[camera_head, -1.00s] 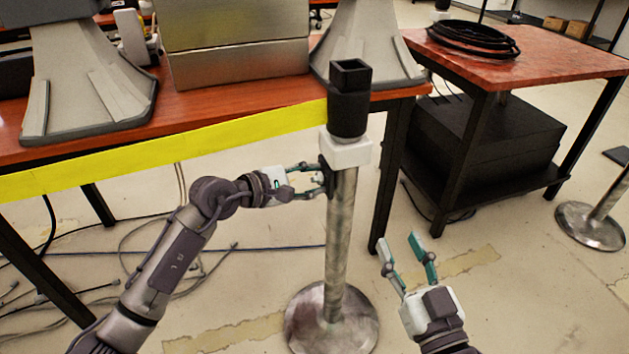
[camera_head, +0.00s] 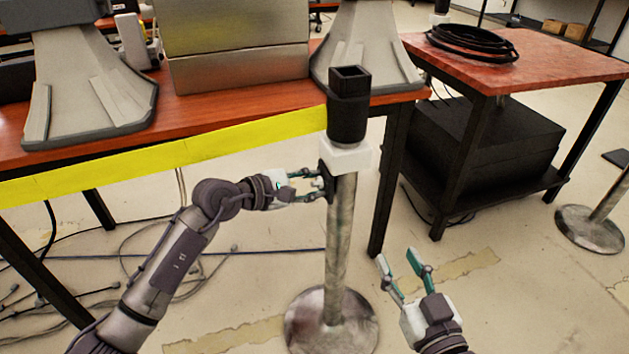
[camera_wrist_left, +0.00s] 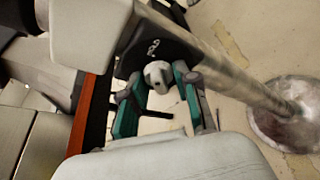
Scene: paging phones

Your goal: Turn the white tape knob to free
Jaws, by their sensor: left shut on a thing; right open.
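The stanchion post (camera_head: 339,240) stands upright, with a black top (camera_head: 348,108) and a white collar (camera_head: 345,156). Yellow tape (camera_head: 165,154) runs left from the top. In the left wrist view the small round white knob (camera_wrist_left: 157,76) sits on a dark plate (camera_wrist_left: 155,47) with lettering that I cannot read. My left gripper (camera_head: 324,184) is at the post just below the collar. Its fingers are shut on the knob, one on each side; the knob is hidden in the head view. My right gripper (camera_head: 399,270) is open and empty, right of the post.
A red-brown table (camera_head: 250,95) with large grey stands is behind the tape. A second table (camera_head: 565,62) with coiled black cable (camera_head: 470,40) stands at the right. Loose cables lie on the floor at left. Another post base (camera_head: 590,228) is at far right.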

